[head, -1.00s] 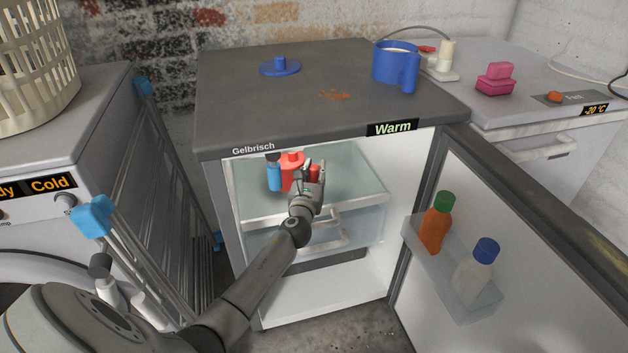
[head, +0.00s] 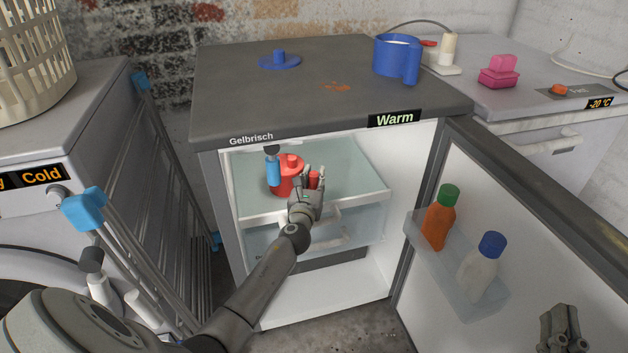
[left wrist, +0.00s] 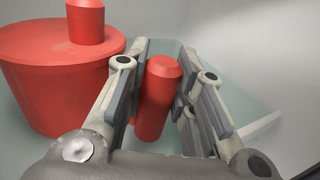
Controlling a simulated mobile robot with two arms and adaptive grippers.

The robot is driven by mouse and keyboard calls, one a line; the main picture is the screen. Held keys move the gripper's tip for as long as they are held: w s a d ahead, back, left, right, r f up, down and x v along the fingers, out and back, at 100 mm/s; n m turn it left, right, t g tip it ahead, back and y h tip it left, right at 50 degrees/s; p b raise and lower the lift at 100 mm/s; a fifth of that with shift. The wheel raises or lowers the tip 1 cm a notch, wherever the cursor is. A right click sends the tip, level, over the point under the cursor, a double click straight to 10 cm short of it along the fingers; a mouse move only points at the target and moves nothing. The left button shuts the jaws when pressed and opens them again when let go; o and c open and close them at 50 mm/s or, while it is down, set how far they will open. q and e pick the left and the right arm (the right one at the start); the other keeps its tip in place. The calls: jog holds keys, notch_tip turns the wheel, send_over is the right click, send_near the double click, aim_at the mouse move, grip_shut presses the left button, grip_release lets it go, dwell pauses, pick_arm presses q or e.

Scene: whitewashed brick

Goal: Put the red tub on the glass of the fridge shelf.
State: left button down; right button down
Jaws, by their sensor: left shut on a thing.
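The red tub (head: 287,185) has a knobbed lid and stands upright over the glass of the fridge shelf (head: 347,178), inside the open fridge. It also shows at the left of the left wrist view (left wrist: 60,85). My left gripper (head: 310,180) is shut on the tub's upright red side grip (left wrist: 157,95), which sits between the fingers in the left wrist view. The tub's base looks at or very close to the glass; I cannot tell whether it touches. My right gripper (head: 560,325) shows at the lower right, away from the tub; its finger opening is unclear.
A blue bottle (head: 273,172) with a dark cap is close by the tub's left side. The glass to the right is clear. The open fridge door (head: 520,210) holds an orange bottle (head: 438,222) and a white bottle (head: 482,268). A drying rack (head: 150,220) stands left.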

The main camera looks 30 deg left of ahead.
pick_arm(q)
jog(key=shift+r, duration=0.1)
jog(key=c, duration=1.2)
grip_release()
